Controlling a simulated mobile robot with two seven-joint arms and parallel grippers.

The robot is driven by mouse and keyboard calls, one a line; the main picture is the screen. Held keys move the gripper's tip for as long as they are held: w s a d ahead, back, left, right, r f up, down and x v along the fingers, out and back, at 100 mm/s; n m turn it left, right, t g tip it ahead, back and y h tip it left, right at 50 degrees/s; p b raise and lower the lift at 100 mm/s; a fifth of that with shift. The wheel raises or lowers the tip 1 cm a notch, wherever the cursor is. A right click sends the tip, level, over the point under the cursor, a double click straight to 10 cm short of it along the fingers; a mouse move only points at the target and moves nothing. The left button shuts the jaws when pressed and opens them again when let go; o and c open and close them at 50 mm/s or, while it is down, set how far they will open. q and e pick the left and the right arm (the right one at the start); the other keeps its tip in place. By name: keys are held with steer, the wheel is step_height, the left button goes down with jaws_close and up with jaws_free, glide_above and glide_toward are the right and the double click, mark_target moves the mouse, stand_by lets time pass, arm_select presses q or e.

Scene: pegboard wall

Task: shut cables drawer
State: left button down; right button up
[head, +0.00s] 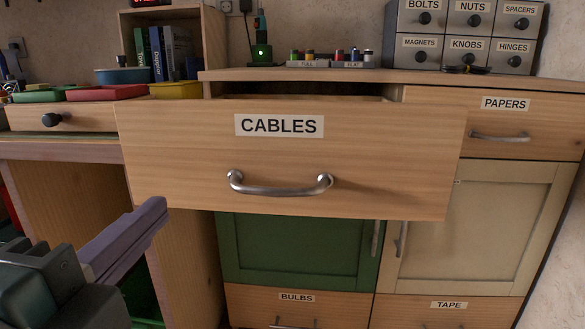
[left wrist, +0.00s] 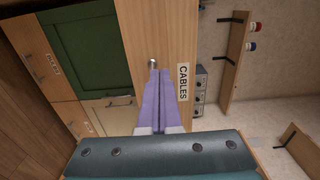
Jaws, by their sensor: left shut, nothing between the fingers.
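The cables drawer (head: 400,140) is pulled out from the cabinet, its wooden front facing me with a white CABLES label (head: 279,125). Its curved metal handle (head: 282,189) is below the label. A dark gap shows between the drawer and the worktop behind it. My left gripper (head: 160,207) comes in at the lower left with its purple fingers together and empty. Its tips appear just below and left of the handle, near the drawer front. In the left wrist view, the shut fingers (left wrist: 158,72) overlap the drawer front (left wrist: 165,30) by the handle; contact cannot be told. My right gripper is out of view.
Below are a green door (head: 295,250), a cream door (head: 470,225), and the bulbs (head: 340,305) and tape (head: 490,312) drawers. The papers drawer (head: 550,135) is shut on the right. Red (head: 105,93) and green trays lie at left. The worktop (head: 300,75) holds small items and a labelled drawer unit.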

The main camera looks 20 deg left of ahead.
mark_target(210, 161)
arm_select(q)
steer(key=p+x, duration=0.1)
steer(key=x, duration=1)
steer(key=shift+a, duration=0.15)
steer(key=shift+w+a, duration=0.1)
steer(key=shift+w, duration=0.45)
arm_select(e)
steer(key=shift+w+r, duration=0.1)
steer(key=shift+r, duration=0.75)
